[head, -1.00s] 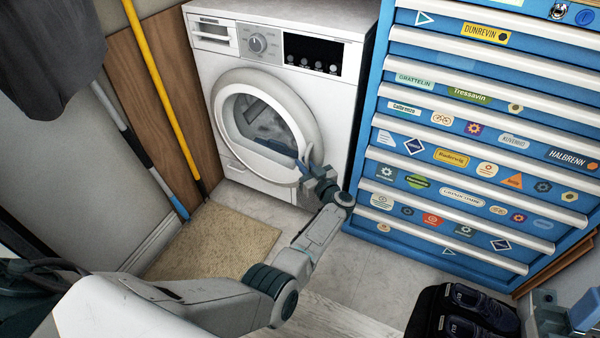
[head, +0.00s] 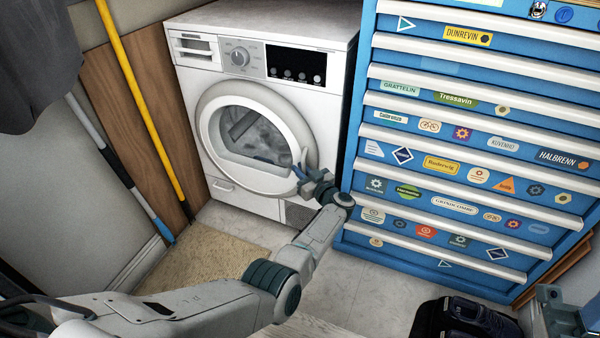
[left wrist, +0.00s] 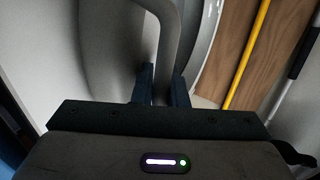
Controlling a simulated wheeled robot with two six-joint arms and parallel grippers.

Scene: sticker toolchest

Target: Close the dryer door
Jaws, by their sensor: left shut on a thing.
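The white dryer (head: 255,110) stands against the back wall. Its round door (head: 205,135) has a pale ring around a dark window and is at or close to the dryer's front; I cannot tell whether it is latched. My left gripper (head: 303,172) is at the door's right edge. In the left wrist view my left gripper's fingers (left wrist: 163,88) are shut on the curved grey door handle (left wrist: 168,40). Part of my right gripper (head: 565,318) shows at the bottom right corner; its fingers are not clear.
A blue tool chest (head: 355,165) with stickered drawers stands right of the dryer. A yellow pole (head: 145,100) and a grey-blue pole (head: 120,165) lean at the left. Dark shoes (head: 465,320) and a beige mat (head: 190,270) are on the floor.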

